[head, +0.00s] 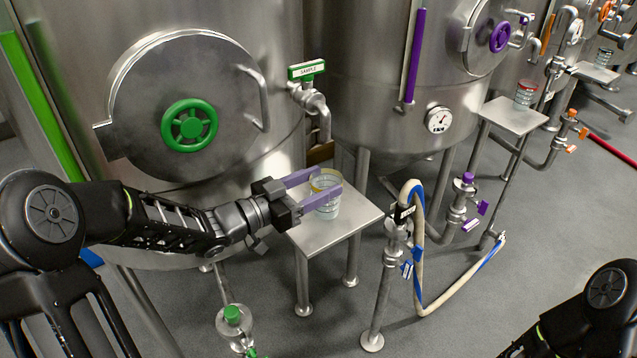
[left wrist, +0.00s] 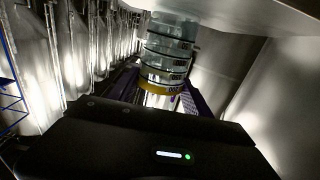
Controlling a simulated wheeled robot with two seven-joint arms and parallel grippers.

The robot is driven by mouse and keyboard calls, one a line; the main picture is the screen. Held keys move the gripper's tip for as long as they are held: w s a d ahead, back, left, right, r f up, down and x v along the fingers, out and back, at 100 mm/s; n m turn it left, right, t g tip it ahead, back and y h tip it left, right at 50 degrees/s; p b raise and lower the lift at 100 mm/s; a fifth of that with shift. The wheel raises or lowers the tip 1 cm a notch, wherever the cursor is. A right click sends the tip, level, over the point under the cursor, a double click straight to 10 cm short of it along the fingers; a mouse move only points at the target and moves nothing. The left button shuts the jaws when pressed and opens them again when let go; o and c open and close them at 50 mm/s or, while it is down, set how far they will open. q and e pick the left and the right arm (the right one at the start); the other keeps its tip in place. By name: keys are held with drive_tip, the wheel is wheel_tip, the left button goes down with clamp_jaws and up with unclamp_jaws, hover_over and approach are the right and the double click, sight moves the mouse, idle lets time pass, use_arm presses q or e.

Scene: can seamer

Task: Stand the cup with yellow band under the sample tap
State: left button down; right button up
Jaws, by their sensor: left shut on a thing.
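The cup with yellow band (head: 327,208) is a clear cup with a yellow rim band and stands upright at the small steel table (head: 345,230). My left gripper (head: 322,190) is shut on it near the rim, with purple fingers on either side. The cup also shows in the left wrist view (left wrist: 168,58), between the fingers. The sample tap (head: 318,105), with a green-framed SAMPLE label (head: 306,69), is on the tank above and slightly left of the cup. I cannot tell whether the cup's base touches the table. My right gripper is out of view.
A hose post (head: 388,280) with a white and blue hose (head: 418,250) stands right of the table. A red-banded cup (head: 525,95) is on another small table (head: 512,117) further back. A green-capped valve (head: 232,315) stands low in front.

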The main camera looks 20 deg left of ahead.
use_arm(q)
drive_tip(key=shift+c, duration=2.3)
unclamp_jaws()
drive_tip(key=shift+f, duration=0.1)
drive_tip(key=shift+r, duration=0.2)
drive_tip(key=v, duration=1.2)
